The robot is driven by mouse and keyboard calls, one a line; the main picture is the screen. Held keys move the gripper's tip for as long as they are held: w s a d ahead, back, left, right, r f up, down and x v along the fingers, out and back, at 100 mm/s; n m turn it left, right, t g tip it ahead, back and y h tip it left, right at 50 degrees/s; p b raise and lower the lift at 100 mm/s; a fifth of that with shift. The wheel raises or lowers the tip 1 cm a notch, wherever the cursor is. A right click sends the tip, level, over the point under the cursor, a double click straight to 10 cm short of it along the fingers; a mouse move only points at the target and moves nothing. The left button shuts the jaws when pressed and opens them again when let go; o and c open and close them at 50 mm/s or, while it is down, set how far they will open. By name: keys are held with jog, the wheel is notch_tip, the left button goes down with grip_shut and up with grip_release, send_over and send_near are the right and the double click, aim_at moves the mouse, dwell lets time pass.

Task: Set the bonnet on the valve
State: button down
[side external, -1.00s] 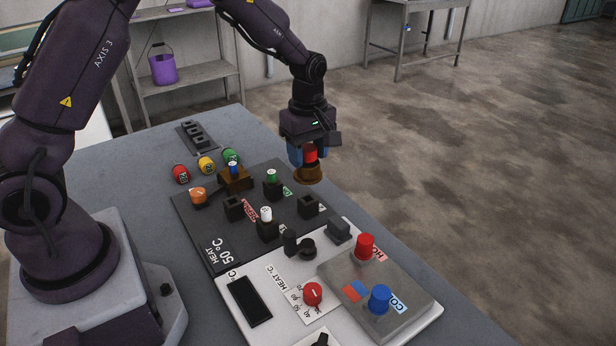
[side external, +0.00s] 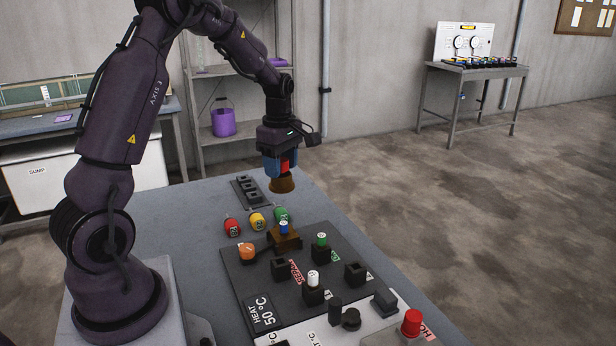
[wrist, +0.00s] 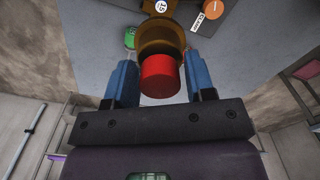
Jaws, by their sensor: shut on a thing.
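The bonnet is a brown, flared cup (side external: 282,185) with a red cylindrical top. My gripper (side external: 281,166) is shut on its red top between blue fingers and holds it in the air, slightly tilted. In the wrist view the red top (wrist: 160,76) sits between the fingers, with the brown rim beyond it. The valve (side external: 285,238) is a brown block body with a blue and white piece on top, at the back of the dark board. In the side view the bonnet hangs above and apart from it. The bonnet partly hides the valve in the wrist view.
Red (side external: 232,227), yellow (side external: 257,221) and green (side external: 281,214) knobs lie behind the board. A black rack (side external: 250,189) stands at the table's back. Black sockets, one with a white-topped piece (side external: 313,281), and a green-topped piece (side external: 321,241) stand on the board.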

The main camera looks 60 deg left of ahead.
send_over(283, 223)
jog(key=shift+d+f, duration=0.1)
jog(key=shift+f, duration=3.55)
jog(key=shift+w+f, duration=0.1)
jog(key=shift+f, duration=2.35)
jog(key=shift+c, duration=2)
grip_release()
jog(key=shift+r, duration=2.55)
